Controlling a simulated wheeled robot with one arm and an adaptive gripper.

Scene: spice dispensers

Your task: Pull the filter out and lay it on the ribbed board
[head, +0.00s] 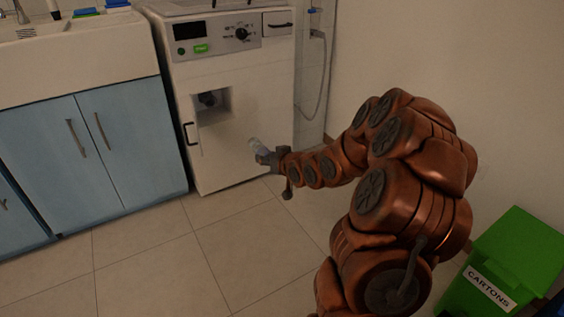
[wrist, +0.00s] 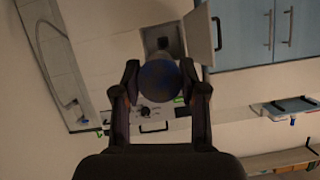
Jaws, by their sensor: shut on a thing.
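My gripper (head: 264,157) is shut on the filter (head: 256,146), a small piece with a pale end in the head view. In the wrist view the filter (wrist: 160,80) shows as a dark bluish round shape between the fingertips (wrist: 158,92). It is held in the air in front of the white machine (head: 240,160), to the right of its square opening (head: 213,105), apart from it. Some dark hardware shows inside the opening. The ribbed board (head: 27,33) seems to be the grooved patch beside the sink at upper left, small and dim.
A small door (head: 189,133) with a dark handle stands at the opening's left. Blue cabinets (head: 90,150) carry the pale counter (head: 90,55), which has green and blue items (head: 86,12) at the back. A green cartons bin (head: 515,255) stands lower right. The tiled floor is clear.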

